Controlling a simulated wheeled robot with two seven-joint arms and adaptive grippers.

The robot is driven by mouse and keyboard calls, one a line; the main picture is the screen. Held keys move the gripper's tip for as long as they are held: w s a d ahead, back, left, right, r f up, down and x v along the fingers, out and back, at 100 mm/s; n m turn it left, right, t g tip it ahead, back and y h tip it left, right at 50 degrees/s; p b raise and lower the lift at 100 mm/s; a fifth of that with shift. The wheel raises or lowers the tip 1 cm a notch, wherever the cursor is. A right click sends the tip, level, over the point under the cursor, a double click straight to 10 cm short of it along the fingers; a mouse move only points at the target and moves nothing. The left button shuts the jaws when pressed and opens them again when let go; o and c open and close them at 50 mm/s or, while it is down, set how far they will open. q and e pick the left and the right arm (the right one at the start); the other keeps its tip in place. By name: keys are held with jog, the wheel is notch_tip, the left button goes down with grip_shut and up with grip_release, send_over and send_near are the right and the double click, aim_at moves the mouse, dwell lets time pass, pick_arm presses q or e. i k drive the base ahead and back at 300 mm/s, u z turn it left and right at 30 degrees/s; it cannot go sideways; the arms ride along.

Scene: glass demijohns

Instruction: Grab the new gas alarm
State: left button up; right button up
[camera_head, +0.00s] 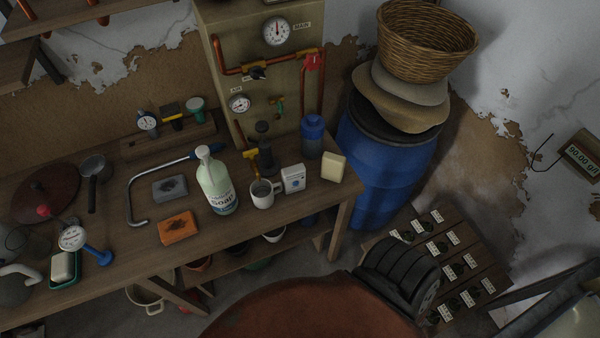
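A small white box (293,178) with a blue mark on its front stands near the right end of the wooden workbench (290,222), just right of a white mug (263,193). It looks like a gas alarm, but its print is too small to read. A plain cream block (333,167) stands just right of it, near the bench's right edge; I cannot tell whether it is another device. Neither of my grippers is in view.
A soap bottle (216,182) stands left of the mug. Behind are a dark-blue canister (312,135) and a gauge panel (262,85). A blue barrel (372,175) stands right of the bench. A rusty-brown rounded surface (310,312) fills the bottom middle.

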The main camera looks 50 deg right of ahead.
aim_at(291, 174)
jog(key=z, duration=1.5)
